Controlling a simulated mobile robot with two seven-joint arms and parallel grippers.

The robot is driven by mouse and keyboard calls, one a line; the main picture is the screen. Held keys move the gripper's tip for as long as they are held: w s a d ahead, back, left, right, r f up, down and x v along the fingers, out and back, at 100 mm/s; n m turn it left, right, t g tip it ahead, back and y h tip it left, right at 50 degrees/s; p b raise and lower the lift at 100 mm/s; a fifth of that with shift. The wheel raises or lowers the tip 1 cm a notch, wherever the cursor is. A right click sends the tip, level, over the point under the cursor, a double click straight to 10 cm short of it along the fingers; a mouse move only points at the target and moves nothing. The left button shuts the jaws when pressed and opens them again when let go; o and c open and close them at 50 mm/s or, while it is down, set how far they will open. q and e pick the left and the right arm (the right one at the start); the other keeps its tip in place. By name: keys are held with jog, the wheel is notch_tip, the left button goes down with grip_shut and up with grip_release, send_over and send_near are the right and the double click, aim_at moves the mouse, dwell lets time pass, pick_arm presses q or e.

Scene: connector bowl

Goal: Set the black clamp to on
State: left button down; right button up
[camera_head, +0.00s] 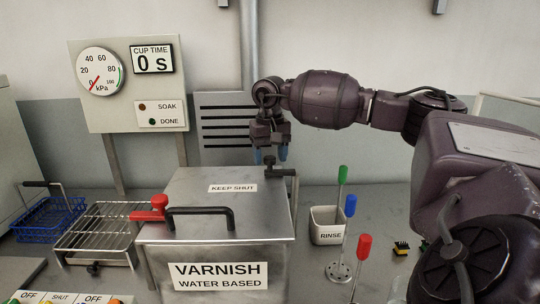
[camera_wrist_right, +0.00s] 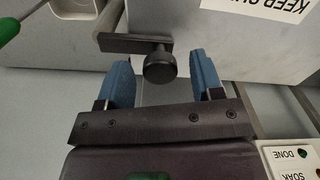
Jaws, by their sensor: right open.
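The black clamp (camera_head: 281,173) sits at the right rear edge of the lid of the varnish tank (camera_head: 216,250). In the wrist view the black clamp (camera_wrist_right: 160,66) shows a flat bar reaching left and a round knob. My right gripper (camera_head: 271,155) points down just above and beside the clamp. In the wrist view its blue fingers (camera_wrist_right: 164,80) are open, with the knob in the gap between them; I see no grip on it. My left gripper is not in view.
A red clamp (camera_head: 150,210) is at the lid's left side, near a black lid handle (camera_head: 203,212). A rinse cup (camera_head: 327,226) and colored-handled tools stand right of the tank. A gauge panel (camera_head: 127,84) stands behind left. A wire rack (camera_head: 104,226) and blue basket (camera_head: 47,218) are left.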

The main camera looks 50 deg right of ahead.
aim_at(270, 157)
notch_tip(270, 157, up, 11)
dwell(0.5)
dwell(0.5)
